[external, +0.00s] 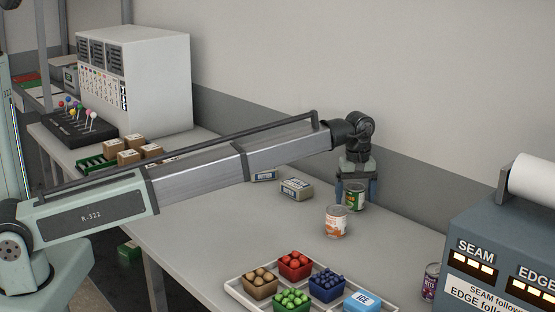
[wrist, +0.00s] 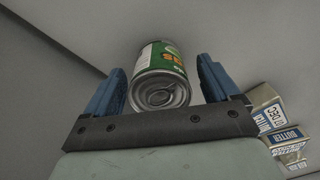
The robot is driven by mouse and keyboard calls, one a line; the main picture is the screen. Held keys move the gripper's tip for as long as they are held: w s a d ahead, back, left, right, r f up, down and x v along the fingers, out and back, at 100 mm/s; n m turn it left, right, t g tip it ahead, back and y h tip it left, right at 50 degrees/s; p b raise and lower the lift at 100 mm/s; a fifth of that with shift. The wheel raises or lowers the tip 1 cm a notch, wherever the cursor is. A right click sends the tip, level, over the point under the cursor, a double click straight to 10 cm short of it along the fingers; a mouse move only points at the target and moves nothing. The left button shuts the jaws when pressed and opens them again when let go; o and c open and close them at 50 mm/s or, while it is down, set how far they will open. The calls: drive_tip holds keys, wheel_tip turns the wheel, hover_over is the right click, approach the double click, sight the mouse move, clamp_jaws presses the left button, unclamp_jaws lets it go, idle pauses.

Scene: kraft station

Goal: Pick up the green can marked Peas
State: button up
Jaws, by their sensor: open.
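The green can (external: 355,197) stands upright on the table under my gripper (external: 356,187) in the external view. In the wrist view the green can (wrist: 160,78) sits between the two blue fingers of my gripper (wrist: 160,85), with its metal lid toward the camera. Its label is partly seen and the full word cannot be read. The fingers are open, one on each side of the can. A small gap shows at the right finger; whether the left finger touches the can is hard to tell.
A white and orange can (external: 337,221) stands just in front. Butter boxes (external: 296,189) lie to the left, also in the wrist view (wrist: 285,137). A tray (external: 235,290) of berry boxes and a purple can (external: 430,282) are nearer the front. The wall is close behind.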

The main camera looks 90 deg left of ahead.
drive_tip(key=shift+f, duration=0.5)
drive_tip(key=shift+c, duration=0.2)
drive_tip(key=c, duration=1.2)
drive_tip(key=shift+r, duration=0.15)
